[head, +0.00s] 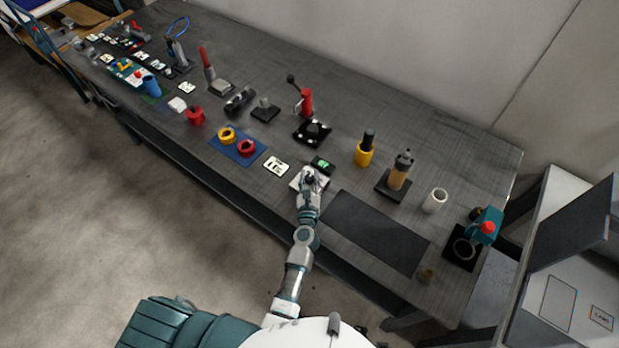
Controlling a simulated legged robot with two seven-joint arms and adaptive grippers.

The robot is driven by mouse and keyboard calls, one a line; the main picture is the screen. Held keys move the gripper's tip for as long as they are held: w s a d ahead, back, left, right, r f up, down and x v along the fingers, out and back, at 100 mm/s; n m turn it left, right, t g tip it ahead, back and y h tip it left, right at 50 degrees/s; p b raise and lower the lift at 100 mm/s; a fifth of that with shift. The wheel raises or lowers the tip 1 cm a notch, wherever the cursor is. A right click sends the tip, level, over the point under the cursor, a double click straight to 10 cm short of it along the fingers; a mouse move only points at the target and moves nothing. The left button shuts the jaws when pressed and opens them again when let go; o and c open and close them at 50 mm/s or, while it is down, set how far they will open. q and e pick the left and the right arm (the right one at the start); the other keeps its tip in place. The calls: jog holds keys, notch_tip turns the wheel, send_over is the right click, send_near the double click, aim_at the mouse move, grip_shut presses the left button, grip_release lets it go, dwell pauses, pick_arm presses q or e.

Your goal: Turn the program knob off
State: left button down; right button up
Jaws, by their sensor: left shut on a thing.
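My left gripper (309,180) reaches up from the bottom of the head view to the front edge of the long dark table. It is shut on a small dark knob on a pale plate (295,183); the fingers hide most of the knob, so its angle cannot be told. A small black box with a lit green display (322,165) sits just behind the gripper. Another black knob (313,129) stands on a black square base with white marks farther back, apart from the gripper. My right gripper is not in view.
The dark table (460,150) carries many fixtures. A white card (276,167) and a blue mat (224,141) with yellow and red rings lie left of the gripper. A flat dark panel (375,232) lies right. A teal device with a red button (487,227) stands far right.

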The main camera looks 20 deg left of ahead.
pick_arm(q)
jog(key=c, duration=0.8)
grip_release()
jog(key=shift+d, duration=0.1)
jog(key=v, duration=1.2)
jog(key=shift+f, duration=0.1)
